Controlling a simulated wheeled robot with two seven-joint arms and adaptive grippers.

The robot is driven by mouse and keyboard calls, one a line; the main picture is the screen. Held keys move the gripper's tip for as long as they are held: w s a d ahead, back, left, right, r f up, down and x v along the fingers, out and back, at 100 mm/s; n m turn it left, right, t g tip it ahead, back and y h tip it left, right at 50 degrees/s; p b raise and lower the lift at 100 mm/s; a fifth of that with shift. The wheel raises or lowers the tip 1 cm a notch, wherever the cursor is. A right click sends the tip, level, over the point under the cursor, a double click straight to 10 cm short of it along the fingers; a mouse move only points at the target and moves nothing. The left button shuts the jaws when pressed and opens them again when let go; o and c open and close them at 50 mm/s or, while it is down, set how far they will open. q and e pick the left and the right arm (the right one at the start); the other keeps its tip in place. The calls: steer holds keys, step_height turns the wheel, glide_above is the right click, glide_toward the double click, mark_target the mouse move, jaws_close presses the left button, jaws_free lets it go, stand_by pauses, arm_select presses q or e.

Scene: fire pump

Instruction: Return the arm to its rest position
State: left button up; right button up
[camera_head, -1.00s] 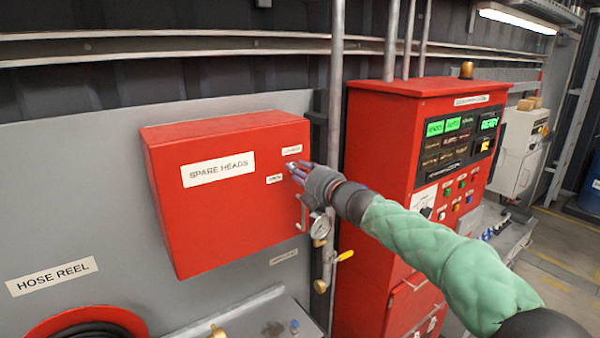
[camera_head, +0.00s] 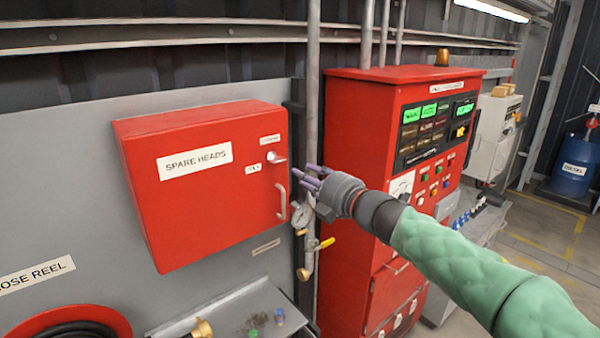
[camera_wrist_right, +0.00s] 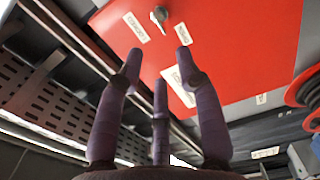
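My right gripper (camera_head: 314,182) is on the right arm, which reaches in from the lower right in a green padded sleeve. Its purple fingers point left toward the red SPARE HEADS cabinet (camera_head: 205,205). The fingertips stand apart from the cabinet's silver lock (camera_head: 275,157), to its right. In the right wrist view the gripper (camera_wrist_right: 158,62) has three spread fingers with nothing between them. The red cabinet front (camera_wrist_right: 235,50) and the round lock (camera_wrist_right: 160,14) lie beyond the fingertips. The cabinet door looks closed. My left gripper is not in view.
A pressure gauge (camera_head: 301,216) and a yellow-handled valve (camera_head: 325,243) sit close below the right hand. A vertical pipe (camera_head: 312,90) runs behind it. The red control panel (camera_head: 350,130) stands close behind the arm. A shelf (camera_head: 225,308) juts out below the cabinet.

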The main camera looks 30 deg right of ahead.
steer(key=shift+s, duration=0.1)
stand_by(0.5)
